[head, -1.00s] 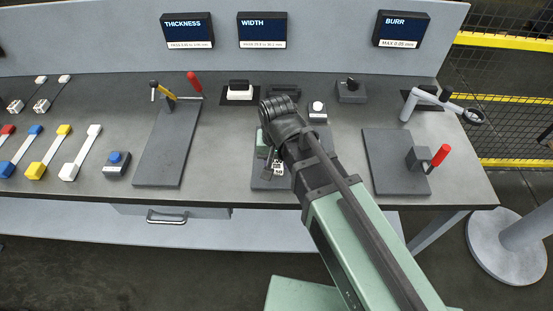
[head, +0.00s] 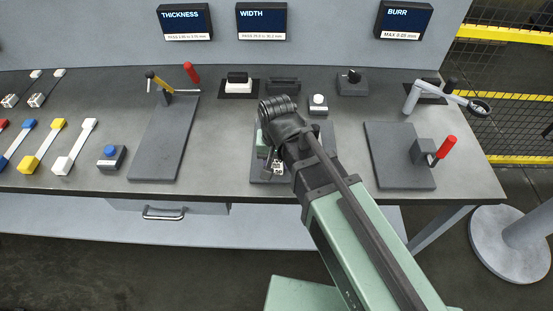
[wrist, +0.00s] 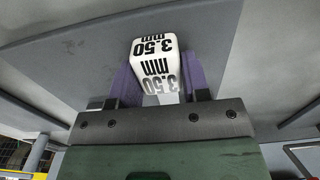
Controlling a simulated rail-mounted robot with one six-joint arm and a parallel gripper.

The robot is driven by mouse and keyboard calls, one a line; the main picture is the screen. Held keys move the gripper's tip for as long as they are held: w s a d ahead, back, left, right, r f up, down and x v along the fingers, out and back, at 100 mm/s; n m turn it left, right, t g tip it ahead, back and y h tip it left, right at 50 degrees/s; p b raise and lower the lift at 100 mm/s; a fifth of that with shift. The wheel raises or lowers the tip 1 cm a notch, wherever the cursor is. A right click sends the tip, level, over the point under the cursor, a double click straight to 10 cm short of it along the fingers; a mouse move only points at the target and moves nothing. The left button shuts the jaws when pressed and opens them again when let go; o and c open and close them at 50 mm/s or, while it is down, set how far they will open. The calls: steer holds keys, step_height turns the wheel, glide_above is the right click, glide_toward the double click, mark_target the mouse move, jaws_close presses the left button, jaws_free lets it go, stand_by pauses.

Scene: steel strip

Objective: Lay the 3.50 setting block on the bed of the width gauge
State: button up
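The setting block (wrist: 155,68) is white with black "3.50 mm" lettering on its faces. In the wrist view it sits between the two purple fingers of my gripper (wrist: 158,88), which is shut on it. In the head view the small white block (head: 277,167) shows just below my wrist, over the grey bed of the width gauge (head: 257,177). Much of the gauge is hidden behind my gripper and arm. I cannot tell whether the block touches the bed.
The thickness gauge (head: 160,145) with a red-tipped lever stands to the left, the burr fixture (head: 395,165) to the right. Behind are a white block on a black pad (head: 237,80), a white button box (head: 318,104) and a knob box (head: 351,82). Coloured bars lie at far left.

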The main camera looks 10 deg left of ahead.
steer(key=o, duration=0.5)
steer(key=shift+c, duration=0.2)
step_height(320, 180, up, 11)
steer(key=p, duration=1)
steer(key=shift+p, duration=0.4)
